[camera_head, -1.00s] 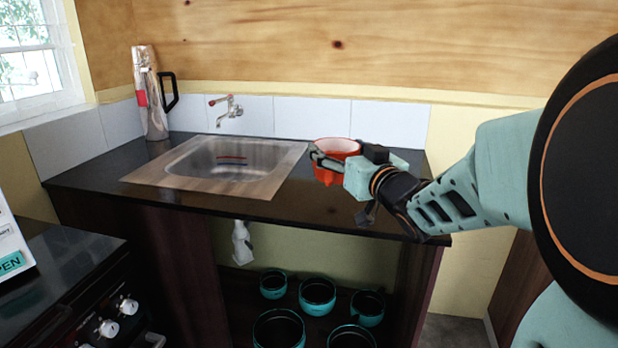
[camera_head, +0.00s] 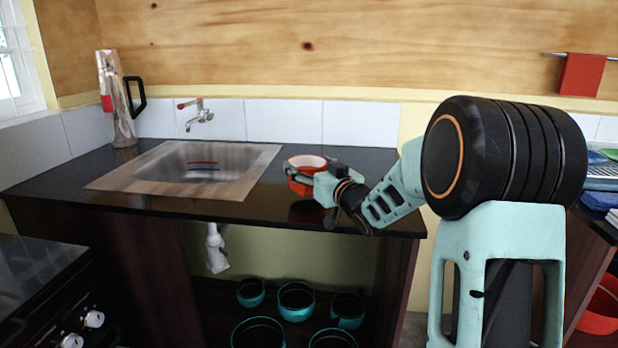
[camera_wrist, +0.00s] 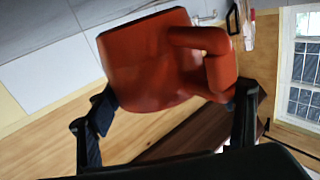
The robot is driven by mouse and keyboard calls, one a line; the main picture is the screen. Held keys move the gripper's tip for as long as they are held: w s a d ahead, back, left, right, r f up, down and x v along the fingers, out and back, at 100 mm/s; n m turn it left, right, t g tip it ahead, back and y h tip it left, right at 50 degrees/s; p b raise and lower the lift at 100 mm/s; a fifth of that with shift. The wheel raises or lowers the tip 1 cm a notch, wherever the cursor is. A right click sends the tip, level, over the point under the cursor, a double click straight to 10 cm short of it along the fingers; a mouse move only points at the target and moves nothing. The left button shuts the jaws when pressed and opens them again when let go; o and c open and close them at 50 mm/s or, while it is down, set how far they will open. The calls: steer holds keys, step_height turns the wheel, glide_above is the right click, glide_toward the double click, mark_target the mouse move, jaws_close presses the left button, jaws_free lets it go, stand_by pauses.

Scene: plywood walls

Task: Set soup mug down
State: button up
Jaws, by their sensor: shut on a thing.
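The orange-red soup mug (camera_head: 305,162) is over the dark counter (camera_head: 245,207), to the right of the sink. My gripper (camera_head: 306,180) is shut on the mug and comes in from the right. A dim red reflection shows on the counter below the mug; a small gap seems to be there, but I cannot tell for sure. In the wrist view the mug (camera_wrist: 150,65) fills the space between my two dark fingers (camera_wrist: 170,100), with its handle toward the right. The mug's inside is partly visible in the head view.
The steel sink (camera_head: 195,165) lies left of the mug, below a wall tap (camera_head: 197,114). A tall flask (camera_head: 115,100) stands at the back left. Several teal pots (camera_head: 296,302) sit on the shelf below. The counter's right end is bare.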

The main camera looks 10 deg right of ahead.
steer(key=shift+f, duration=1.1)
steer(key=shift+f+b, duration=0.2)
steer(key=shift+b, duration=0.1)
steer(key=o, duration=1.9)
steer(key=shift+s+f, duration=0.1)
steer(key=shift+r, duration=0.25)
steer(key=p+v, duration=0.1)
steer(key=v, duration=1.1)
steer(key=shift+p, duration=0.35)
